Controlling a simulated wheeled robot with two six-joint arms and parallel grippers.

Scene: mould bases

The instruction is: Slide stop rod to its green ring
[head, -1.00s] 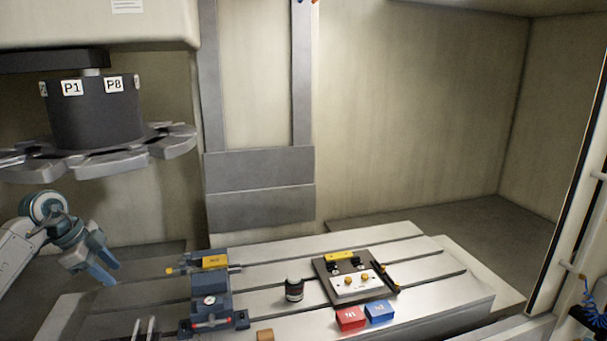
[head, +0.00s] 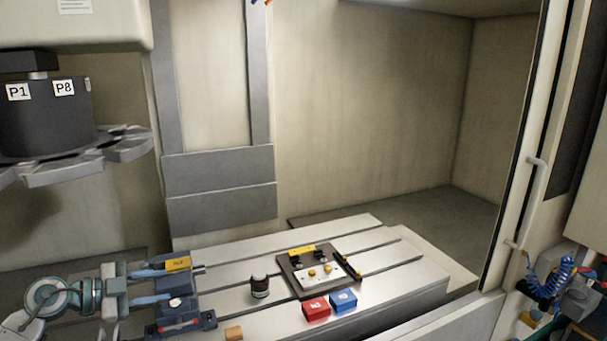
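The blue-grey vise (head: 181,316) stands at the left of the slotted table. A yellow labelled block (head: 178,264) sits at its back, and a short grey rod end (head: 199,269), seemingly the stop rod, sticks out to its right. My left gripper (head: 165,285) comes in from the left, level, with its two fingers spread apart front to back. Its fingertips are beside the vise and overlap it in the picture; I cannot tell whether they touch. The rod's left end is hidden behind the gripper. I cannot make out a green ring. My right gripper is out of view.
A tool carousel (head: 45,118) hangs at the upper left.

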